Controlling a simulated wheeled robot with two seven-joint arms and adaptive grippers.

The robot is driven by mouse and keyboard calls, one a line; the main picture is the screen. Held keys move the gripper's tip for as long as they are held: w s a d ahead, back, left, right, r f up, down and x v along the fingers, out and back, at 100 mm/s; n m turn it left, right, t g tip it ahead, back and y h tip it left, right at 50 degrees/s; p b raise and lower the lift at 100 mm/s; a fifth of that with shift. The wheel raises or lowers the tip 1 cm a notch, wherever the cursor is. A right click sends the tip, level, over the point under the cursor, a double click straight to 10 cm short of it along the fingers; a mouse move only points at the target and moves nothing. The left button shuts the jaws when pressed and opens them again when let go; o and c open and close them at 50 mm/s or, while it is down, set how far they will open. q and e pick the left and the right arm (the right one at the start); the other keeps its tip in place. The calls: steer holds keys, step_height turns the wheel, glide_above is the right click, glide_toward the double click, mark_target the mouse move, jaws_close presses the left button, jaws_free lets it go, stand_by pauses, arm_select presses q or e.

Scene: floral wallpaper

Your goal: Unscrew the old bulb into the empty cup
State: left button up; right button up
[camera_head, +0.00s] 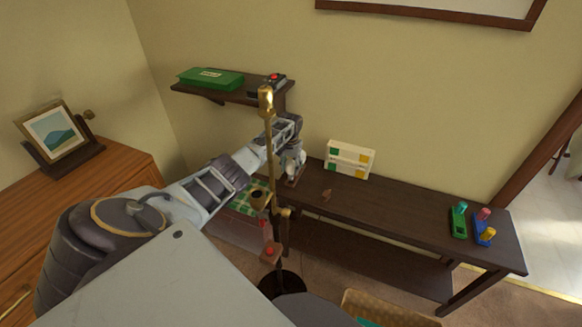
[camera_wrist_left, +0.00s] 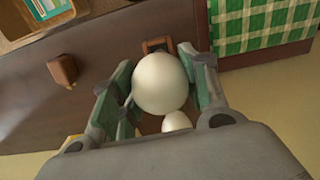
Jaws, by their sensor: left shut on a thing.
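A round white bulb (camera_wrist_left: 160,84) sits between the green-lined fingers of my left gripper (camera_wrist_left: 158,68) in the left wrist view. The gripper is shut on it. A smaller white rounded thing (camera_wrist_left: 177,122) shows just below it, and I cannot tell what it is. In the head view my left gripper (camera_head: 294,163) is over the left end of the dark bench. A brass pole (camera_head: 268,130) stands in front of it, with a small dark-mouthed brass piece (camera_head: 258,199) on its side. I cannot make out an empty cup. My right gripper is not in view.
Green checked cloth (camera_wrist_left: 262,18) lies beside the bench. A shelf (camera_head: 225,93) hangs behind.

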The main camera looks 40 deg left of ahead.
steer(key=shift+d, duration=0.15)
arm_select(q)
steer(key=shift+f, duration=0.1)
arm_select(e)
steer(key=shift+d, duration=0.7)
arm_select(q)
steer(key=shift+f, duration=0.15)
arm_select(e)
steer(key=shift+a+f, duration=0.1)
arm_select(q)
steer(key=shift+f+b, duration=0.35)
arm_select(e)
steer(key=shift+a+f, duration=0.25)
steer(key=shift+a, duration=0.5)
arm_select(q)
steer(key=shift+f, duration=0.2)
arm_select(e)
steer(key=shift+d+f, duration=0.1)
arm_select(q)
steer(key=shift+f+b, duration=0.3)
steer(key=shift+f, duration=0.1)
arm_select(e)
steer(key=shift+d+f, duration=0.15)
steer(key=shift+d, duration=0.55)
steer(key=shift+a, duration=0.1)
